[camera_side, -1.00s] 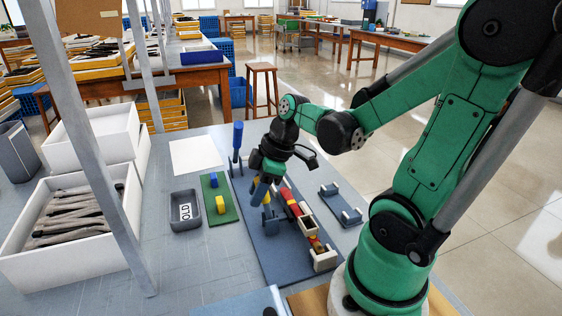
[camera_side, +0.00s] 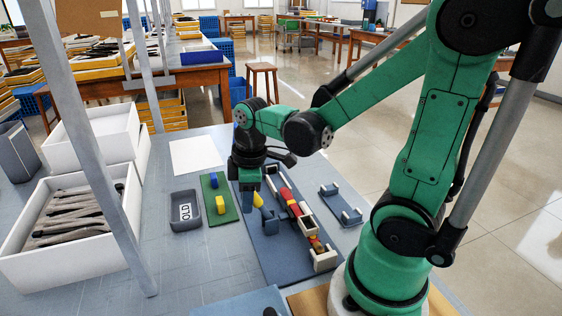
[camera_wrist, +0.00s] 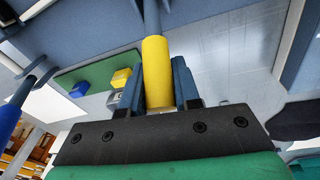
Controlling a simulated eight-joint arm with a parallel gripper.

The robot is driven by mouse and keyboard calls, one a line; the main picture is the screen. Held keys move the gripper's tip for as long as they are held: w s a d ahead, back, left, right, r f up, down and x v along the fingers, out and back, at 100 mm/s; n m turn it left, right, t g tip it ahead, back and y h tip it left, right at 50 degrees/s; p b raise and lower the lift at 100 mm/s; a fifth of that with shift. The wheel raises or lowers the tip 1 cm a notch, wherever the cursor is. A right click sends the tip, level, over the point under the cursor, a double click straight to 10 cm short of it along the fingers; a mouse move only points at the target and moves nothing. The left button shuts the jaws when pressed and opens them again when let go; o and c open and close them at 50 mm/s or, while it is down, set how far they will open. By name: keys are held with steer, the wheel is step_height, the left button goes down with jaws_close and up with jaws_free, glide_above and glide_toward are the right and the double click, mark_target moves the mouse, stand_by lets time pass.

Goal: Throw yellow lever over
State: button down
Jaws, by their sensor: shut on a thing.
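The yellow lever (camera_wrist: 157,75) is a yellow cylindrical handle on a blue-grey shaft. In the wrist view it lies between the two blue fingers of my gripper (camera_wrist: 165,85), which is shut on it. In the side view a small part of the yellow handle (camera_side: 258,200) shows beside my gripper (camera_side: 250,203), slanting; the rest is hidden by the fingers. Its shaft runs toward a blue-grey mount (camera_side: 270,222) on the dark blue board (camera_side: 283,258). A lever with a blue handle (camera_wrist: 10,120) stands at the left in the wrist view; my arm hides it in the side view.
A green board (camera_side: 220,197) with blue and yellow blocks and a grey tray (camera_side: 185,211) lie to the left. A blue rack (camera_side: 340,207) stands at the right.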

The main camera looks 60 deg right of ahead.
steer(key=g+h, duration=0.1)
steer(key=w+a+f+g+h, duration=0.1)
steer(key=shift+w+a+f+g, duration=0.2)
steer(key=shift+f+g, duration=0.1)
steer(key=shift+w+a+f+g+h, duration=0.15)
steer(key=shift+f+g+h, duration=0.35)
steer(key=shift+h, duration=0.15)
steer(key=shift+w+a+f+g+h, duration=0.15)
steer(key=shift+f+g+h, duration=0.2)
steer(key=shift+g+h, duration=0.25)
steer(key=c, duration=0.6)
jaws_free()
steer(key=shift+v, duration=2.8)
